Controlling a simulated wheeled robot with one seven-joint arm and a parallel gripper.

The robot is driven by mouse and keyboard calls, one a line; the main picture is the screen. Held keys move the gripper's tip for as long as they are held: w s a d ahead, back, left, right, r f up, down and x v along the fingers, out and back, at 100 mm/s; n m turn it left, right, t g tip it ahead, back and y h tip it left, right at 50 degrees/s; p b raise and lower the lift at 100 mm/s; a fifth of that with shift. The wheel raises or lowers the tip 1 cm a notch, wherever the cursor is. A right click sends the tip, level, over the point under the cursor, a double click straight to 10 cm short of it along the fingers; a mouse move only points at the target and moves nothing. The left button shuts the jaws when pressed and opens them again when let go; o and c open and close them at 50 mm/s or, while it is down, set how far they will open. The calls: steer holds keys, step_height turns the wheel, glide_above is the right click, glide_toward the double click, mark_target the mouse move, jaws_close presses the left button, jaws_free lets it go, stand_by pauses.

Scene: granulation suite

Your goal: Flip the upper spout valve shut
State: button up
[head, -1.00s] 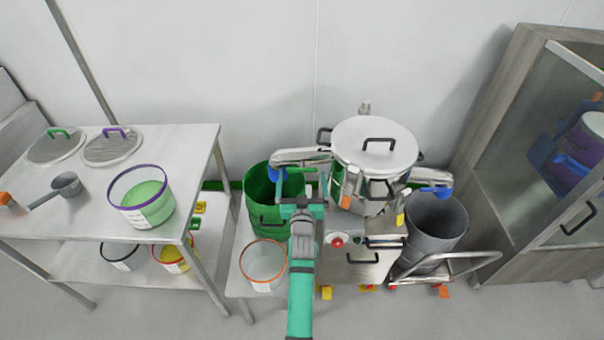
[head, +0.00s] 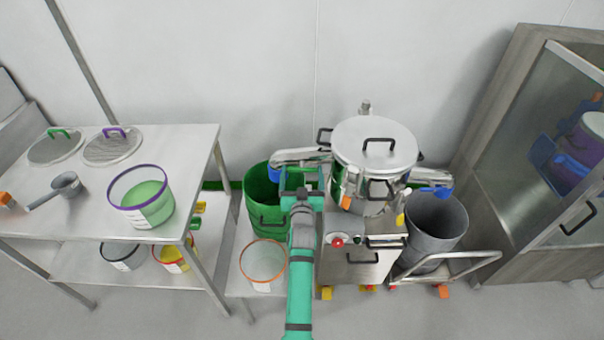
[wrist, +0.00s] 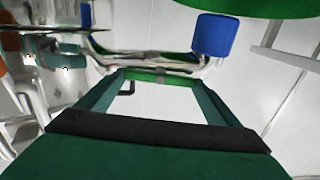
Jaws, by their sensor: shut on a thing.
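The steel granulator (head: 372,150) stands at the wall with a round lid. Its upper spout (head: 298,156) reaches left and ends in a blue outlet above the green drum. In the wrist view the spout's pipe crosses ahead and its blue outlet (wrist: 213,37) hangs right of centre. My gripper (head: 301,174) is at the front of this spout, its fingers just below the pipe. The wrist view shows its fingertips (wrist: 161,75) against the metalwork under the pipe. It is shut on the upper spout valve's lever, which is mostly hidden between the fingers; its angle cannot be told.
The green drum (head: 259,212) stands below the spout and a clear orange-rimmed tub (head: 263,262) in front of it. A grey bin (head: 434,226) is under the right spout. A steel table (head: 190,155) stands left, a glass-doored cabinet (head: 560,160) right.

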steer(key=shift+m, duration=0.3)
steer(key=m, duration=0.3)
steer(key=shift+d+m, duration=0.1)
steer(key=shift+m, duration=0.3)
steer(key=m, duration=0.4)
steer(key=shift+f, duration=0.1)
steer(key=m, duration=0.5)
steer(key=shift+d, duration=0.25)
steer(key=shift+a+f+m, duration=0.1)
steer(key=shift+f+m, duration=0.05)
steer(key=shift+m, duration=2.15)
steer(key=o, duration=0.9)
steer(key=shift+o, duration=0.2)
